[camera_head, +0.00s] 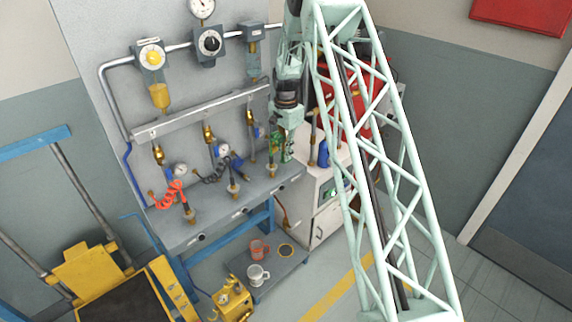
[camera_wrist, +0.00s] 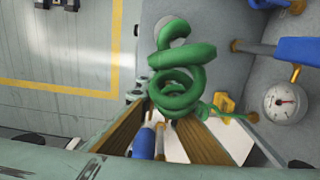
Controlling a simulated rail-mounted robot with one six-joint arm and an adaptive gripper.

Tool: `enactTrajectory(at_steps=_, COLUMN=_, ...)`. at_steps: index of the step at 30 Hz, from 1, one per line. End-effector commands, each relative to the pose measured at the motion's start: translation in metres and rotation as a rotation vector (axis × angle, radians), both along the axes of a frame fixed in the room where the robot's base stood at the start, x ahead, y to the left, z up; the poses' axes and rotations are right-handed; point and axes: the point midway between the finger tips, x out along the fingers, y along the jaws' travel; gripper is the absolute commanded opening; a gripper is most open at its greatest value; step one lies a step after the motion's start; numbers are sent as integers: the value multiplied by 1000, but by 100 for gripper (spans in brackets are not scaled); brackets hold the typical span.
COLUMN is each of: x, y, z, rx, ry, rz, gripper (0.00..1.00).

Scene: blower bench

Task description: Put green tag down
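No separate green tag can be made out. A green coil (camera_wrist: 180,75) shows large in the wrist view, at the tips of my gripper (camera_wrist: 168,115). A thin green strand runs from it to the right. The two brown finger pads stand apart, with blue and white things seen through the gap. Whether the tips pinch the coil or only overlap it cannot be told. In the head view my gripper (camera_head: 286,112) is over the right end of the grey bench, and a green item (camera_head: 288,147) shows just below it. Its fingers are mostly hidden there.
The grey bench (camera_head: 225,208) carries brass fittings, a red coil (camera_head: 172,194), a dark coil and gauges. A gauge (camera_wrist: 285,103) and a blue handle (camera_wrist: 298,50) lie right of the fingers. A white cabinet (camera_head: 325,205) stands beside the bench. Mugs (camera_head: 258,274) stand on a low shelf.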

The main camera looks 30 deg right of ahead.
Motion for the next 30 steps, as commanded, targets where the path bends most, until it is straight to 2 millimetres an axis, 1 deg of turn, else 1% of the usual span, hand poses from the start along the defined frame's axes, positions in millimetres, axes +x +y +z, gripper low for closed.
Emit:
enactTrajectory(at_steps=1, x=0, y=0, z=-4, rx=0, ry=0, rz=0, gripper=0)
enactTrajectory(at_steps=4, x=0, y=0, z=-8, rx=0, ry=1, rz=0, gripper=0)
enactTrajectory(at_steps=16, x=0, y=0, z=-11, rx=1, ry=1, rz=0, gripper=0)
enactTrajectory(at_steps=27, x=0, y=0, z=-43, rx=1, ry=1, rz=0, gripper=0)
enactTrajectory(at_steps=30, x=0, y=0, z=-46, rx=0, ry=0, rz=0, gripper=0)
